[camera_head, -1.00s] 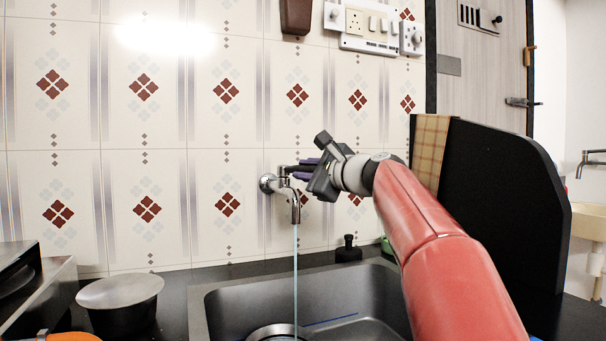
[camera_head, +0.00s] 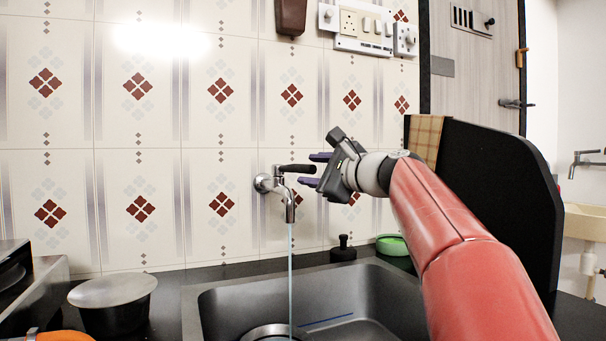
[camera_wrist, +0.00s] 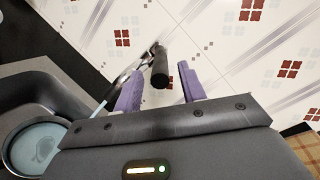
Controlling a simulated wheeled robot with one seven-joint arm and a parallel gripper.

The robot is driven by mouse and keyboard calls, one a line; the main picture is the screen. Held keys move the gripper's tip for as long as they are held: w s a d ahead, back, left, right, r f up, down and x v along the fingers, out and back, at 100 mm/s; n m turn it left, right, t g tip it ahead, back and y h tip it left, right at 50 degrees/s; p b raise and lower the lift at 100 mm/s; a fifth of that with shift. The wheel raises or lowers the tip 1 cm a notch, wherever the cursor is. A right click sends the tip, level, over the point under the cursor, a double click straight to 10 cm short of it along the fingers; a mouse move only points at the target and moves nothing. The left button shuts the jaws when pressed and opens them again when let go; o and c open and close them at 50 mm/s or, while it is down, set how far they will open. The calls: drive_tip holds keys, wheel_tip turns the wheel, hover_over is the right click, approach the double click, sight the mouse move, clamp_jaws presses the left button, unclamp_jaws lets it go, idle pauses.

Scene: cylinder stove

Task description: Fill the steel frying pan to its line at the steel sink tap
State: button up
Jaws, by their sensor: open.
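The steel tap (camera_head: 289,204) on the tiled wall has a black lever (camera_head: 298,169) and runs a thin water stream (camera_head: 291,270) into the sink (camera_head: 205,322). The steel frying pan (camera_head: 262,330) stands in the sink under the stream, cut off by the bottom edge in the head view. The wrist view shows the pan (camera_wrist: 12,152) with bluish water in it; its fill line cannot be made out. My gripper (camera_head: 313,169) is open, its purple fingertips just right of the lever's end. In the wrist view the lever (camera_wrist: 160,68) points between the fingers, with gaps beside it.
A lidded dark pot (camera_head: 112,308) stands on the counter left of the sink. A black-capped bottle (camera_head: 343,250) and a green bowl (camera_head: 392,245) stand behind the sink. A black partition (camera_head: 500,210) rises right of my arm.

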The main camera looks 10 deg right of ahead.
sight(301, 169)
drive_tip(key=v, duration=0.3)
drive_tip(key=shift+s, duration=0.2)
idle(1.8)
drive_tip(key=shift+w+d+r+p, duration=0.15)
drive_tip(key=shift+r+p, duration=0.15)
drive_tip(key=shift+p, duration=0.75)
drive_tip(key=shift+w+f, duration=0.15)
drive_tip(key=shift+f, duration=0.15)
drive_tip(key=p+x, duration=0.2)
drive_tip(key=x, duration=0.5)
drive_tip(key=shift+w+a, duration=0.2)
drive_tip(key=shift+a, duration=0.05)
drive_tip(key=shift+f, duration=0.1)
clamp_jaws()
